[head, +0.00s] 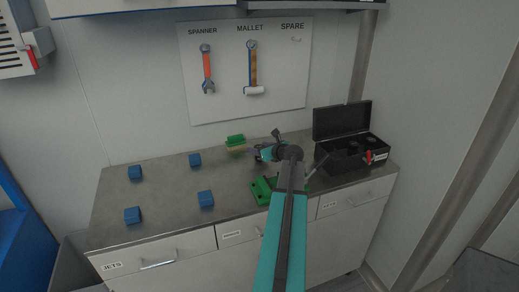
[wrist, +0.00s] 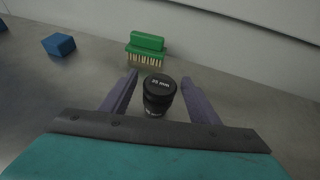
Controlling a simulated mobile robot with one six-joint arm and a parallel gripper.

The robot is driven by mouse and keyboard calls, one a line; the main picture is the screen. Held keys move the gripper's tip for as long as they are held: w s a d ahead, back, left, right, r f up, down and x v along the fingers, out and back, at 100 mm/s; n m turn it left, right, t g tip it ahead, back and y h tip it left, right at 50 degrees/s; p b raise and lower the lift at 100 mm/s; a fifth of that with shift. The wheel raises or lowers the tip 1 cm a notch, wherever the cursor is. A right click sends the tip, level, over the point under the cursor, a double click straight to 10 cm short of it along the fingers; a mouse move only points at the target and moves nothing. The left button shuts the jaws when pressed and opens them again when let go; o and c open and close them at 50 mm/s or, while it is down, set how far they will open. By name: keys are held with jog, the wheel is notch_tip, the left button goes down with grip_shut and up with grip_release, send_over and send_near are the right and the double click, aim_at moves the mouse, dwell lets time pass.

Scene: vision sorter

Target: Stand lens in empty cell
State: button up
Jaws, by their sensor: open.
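My gripper (wrist: 159,80) is open, with one purple finger on each side of the lens and gaps visible between. In the head view my gripper (head: 258,151) is low over the back middle of the bench, and I cannot make out the lens beside it. An open black case (head: 342,120) stands at the bench's right end with several dark round shapes inside. Its cells are too small to tell which is empty.
A green brush (head: 236,140) lies behind the lens, near the wall. A green object (head: 262,191) is partly hidden by my arm. Several blue blocks (head: 195,160) are spread over the left of the metal bench (head: 165,205). A tool board (head: 220,105) hangs above.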

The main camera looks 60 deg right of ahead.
jog(key=b+v, duration=0.2)
jog(key=v, duration=1)
jog(key=shift+d, duration=0.1)
dwell(0.5)
